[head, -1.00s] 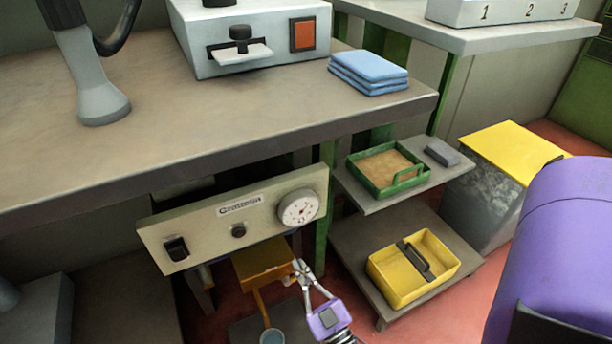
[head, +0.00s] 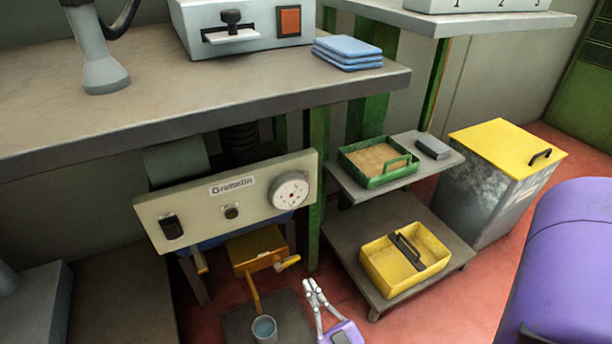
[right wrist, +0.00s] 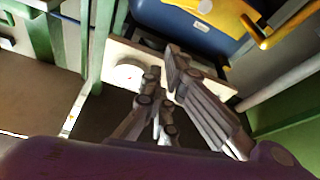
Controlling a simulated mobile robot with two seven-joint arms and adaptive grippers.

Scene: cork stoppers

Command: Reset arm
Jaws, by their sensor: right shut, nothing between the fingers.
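My right gripper (head: 313,284) is shut and empty in the head view. It is low in front of the bench, to the right of a yellow-orange box with a crank (head: 258,250) under the control panel (head: 228,202). Its fingertips are apart from the crank's handle (head: 287,263). In the right wrist view the grey fingers of my right gripper (right wrist: 164,68) reach up the picture, with the panel and its dial (right wrist: 128,74) behind them. My left gripper is not in view.
A small cup (head: 264,331) stands below the yellow-orange box. To the right, a two-level shelf (head: 340,250) holds a green tray (head: 402,171) and a yellow caddy (head: 380,272). A yellow-lidded bin (head: 500,145) stands beyond. The bench edge (head: 180,130) overhangs the panel.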

